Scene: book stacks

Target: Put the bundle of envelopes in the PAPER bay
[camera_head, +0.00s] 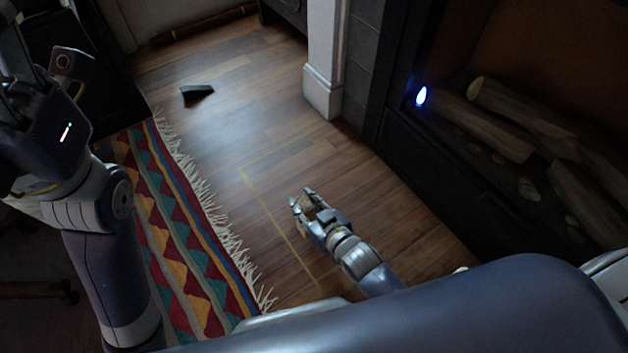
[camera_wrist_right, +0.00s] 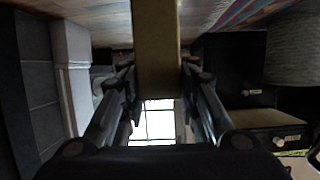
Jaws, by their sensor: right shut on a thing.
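My right gripper (camera_head: 304,205) is shut on a tan, flat-sided thing, which I take to be the bundle of envelopes (camera_wrist_right: 157,45). In the right wrist view it stands as a plain tan strip between the two fingers. In the head view only a small yellowish part of it shows at the fingertips, over the wood floor. My left arm (camera_head: 90,205) is folded up at the left edge. Its gripper is dark and cut off there, so its fingers cannot be read. I can read no PAPER label in either view.
A thin yellow outline (camera_head: 262,205) marks the floor around my right gripper. A fringed patterned rug (camera_head: 165,215) lies left of it. A fireplace with logs (camera_head: 490,125) is at right, beside a white post (camera_head: 322,70). A small dark object (camera_head: 197,92) lies on the floor.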

